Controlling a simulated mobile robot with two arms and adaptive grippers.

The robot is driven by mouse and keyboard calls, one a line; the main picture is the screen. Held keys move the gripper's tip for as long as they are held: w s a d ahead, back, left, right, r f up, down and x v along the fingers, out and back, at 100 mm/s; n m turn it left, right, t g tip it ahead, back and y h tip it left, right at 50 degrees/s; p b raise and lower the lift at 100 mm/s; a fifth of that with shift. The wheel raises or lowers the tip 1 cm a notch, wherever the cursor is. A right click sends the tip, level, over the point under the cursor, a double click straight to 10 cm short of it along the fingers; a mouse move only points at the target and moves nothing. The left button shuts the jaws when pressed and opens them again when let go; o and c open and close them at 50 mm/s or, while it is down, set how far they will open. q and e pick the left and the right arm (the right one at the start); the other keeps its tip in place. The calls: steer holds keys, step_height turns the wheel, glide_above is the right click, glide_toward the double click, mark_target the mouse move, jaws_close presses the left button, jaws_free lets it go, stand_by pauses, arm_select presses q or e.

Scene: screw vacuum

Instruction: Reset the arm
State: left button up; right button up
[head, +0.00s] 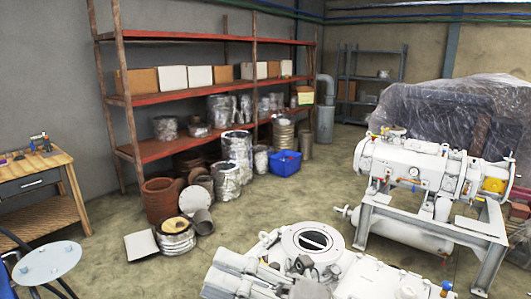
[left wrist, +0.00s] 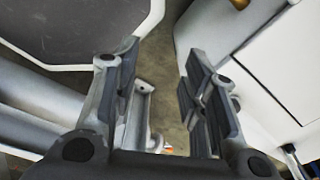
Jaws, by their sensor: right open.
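My left gripper (left wrist: 161,62) shows close up in the left wrist view. I see nothing held in either gripper. A white machine with tanks and a gauge (head: 413,172) stands on a grey frame at the right. White surfaces lie on both sides of my left gripper in the left wrist view.
A wooden workbench (head: 35,188) with small tools stands at the left. A red shelf (head: 175,148) holds boxes and wrapped parts. A blue bin (head: 286,166), pots and cans lie on the floor before it. A plastic-covered load (head: 440,108) stands behind the machine. Some floor (head: 290,203) is clear.

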steer(key=w+d+f+m+t+h, duration=0.2)
steer(key=w+d+m+t+h, duration=0.5)
steer(key=m, duration=0.5)
steer(key=w+d+f+m+t+h, duration=0.3)
steer(key=d+m+t+h, duration=0.3)
steer(key=m+t, duration=0.45)
steer(key=s+d+f+m+g+h, duration=0.1)
steer(key=d+f+m+g+h, duration=0.3)
steer(key=f, duration=0.4)
steer(key=s+d+f+m+g+h, duration=0.1)
steer(key=d+f+m+g+h, duration=0.1)
steer(key=d+f+m+h, duration=0.45)
steer(key=s+d+f+m+g+y, duration=0.25)
steer(key=s+f+g, duration=0.85)
steer(key=s+f, duration=0.85)
steer(key=s+f+g+b, duration=0.1)
steer(key=s+f+b, duration=0.15)
steer(key=f, duration=1.35)
steer(key=s+f+g+b, duration=0.1)
steer(key=s+f+b, duration=0.15)
steer(key=f, duration=1.35)
steer(key=s+d+f+b, duration=0.3)
steer(key=s+f+b, duration=0.2)
steer(key=s+f, duration=1)
step_height(320, 180, down, 5)
steer(key=shift+s+r+g+h, duration=0.15)
steer(key=shift+s+g+h, duration=0.25)
steer(key=shift+g, duration=0.05)
